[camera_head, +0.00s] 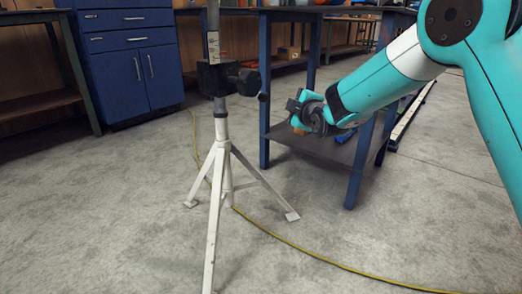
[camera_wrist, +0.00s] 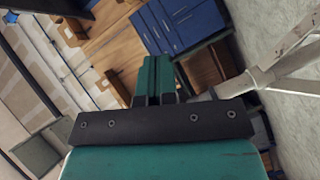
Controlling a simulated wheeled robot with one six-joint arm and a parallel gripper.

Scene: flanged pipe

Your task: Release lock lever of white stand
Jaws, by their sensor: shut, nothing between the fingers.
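The white stand (camera_head: 221,130) stands upright on three splayed legs at left of centre in the head view. A black clamp block (camera_head: 215,78) sits on its pole. A dark lever with a knob (camera_head: 247,82) sticks out to the right of the block. My gripper (camera_head: 293,106) is to the right of the lever and a little lower in the picture, apart from it. In the wrist view my gripper (camera_wrist: 153,67) shows its teal fingers together, with nothing between them. The stand (camera_wrist: 287,62) lies at the right there, its upper part partly hidden behind my gripper.
A blue-framed workbench (camera_head: 265,92) stands behind my gripper. A blue cabinet (camera_head: 130,65) is at the back left. A yellow cable (camera_head: 300,248) runs across the floor past the stand's legs. The concrete floor (camera_head: 90,220) at the front left is clear.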

